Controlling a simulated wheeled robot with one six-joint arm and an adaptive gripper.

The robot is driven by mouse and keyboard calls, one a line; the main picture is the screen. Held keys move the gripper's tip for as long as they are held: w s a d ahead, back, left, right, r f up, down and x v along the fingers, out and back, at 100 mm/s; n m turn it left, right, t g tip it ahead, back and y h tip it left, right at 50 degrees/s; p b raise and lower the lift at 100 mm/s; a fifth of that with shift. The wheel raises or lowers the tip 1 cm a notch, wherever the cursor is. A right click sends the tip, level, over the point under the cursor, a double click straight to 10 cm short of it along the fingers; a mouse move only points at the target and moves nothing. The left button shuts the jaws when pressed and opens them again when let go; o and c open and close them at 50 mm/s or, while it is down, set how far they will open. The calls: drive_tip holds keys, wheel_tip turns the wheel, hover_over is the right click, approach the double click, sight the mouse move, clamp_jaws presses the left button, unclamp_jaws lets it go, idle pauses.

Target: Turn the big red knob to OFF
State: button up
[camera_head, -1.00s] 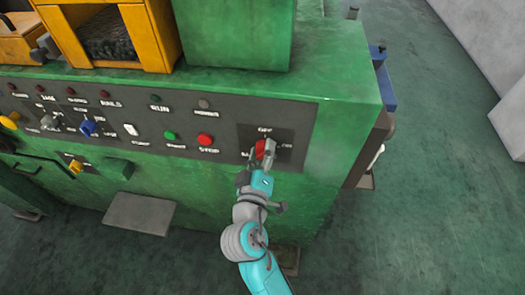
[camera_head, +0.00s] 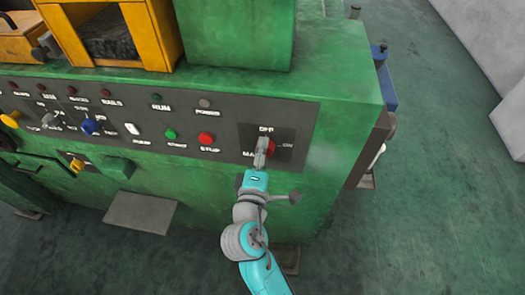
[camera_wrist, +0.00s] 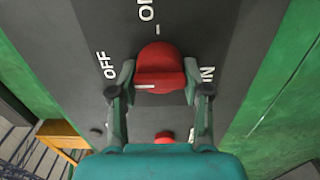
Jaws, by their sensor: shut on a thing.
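The big red knob (camera_wrist: 160,55) is on a dark panel with labels OFF, ON and MAIN around it. In the wrist view its raised grip bar lies crosswise, and the bar's white line points left, toward the OFF label (camera_wrist: 105,65). My gripper (camera_wrist: 159,78) is shut on the knob, one finger at each end of the bar. The finger on the OFF side hides the panel beside it. In the head view my gripper (camera_head: 262,152) covers much of the knob (camera_head: 270,146), with OFF above, ON to the right and MAIN partly hidden at lower left.
The red STOP button (camera_head: 206,138) and green button (camera_head: 170,134) sit left of the knob. Several other switches and lamps run farther left. The green machine body (camera_head: 345,110) ends just right of the panel, with open floor (camera_head: 440,200) beyond.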

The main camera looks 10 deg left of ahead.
idle(0.3)
drive_tip(key=o, duration=1.2)
drive_tip(key=shift+c, duration=0.2)
drive_tip(key=s, duration=1.2)
drive_tip(key=shift+a, duration=0.25)
drive_tip(key=shift+f, duration=0.1)
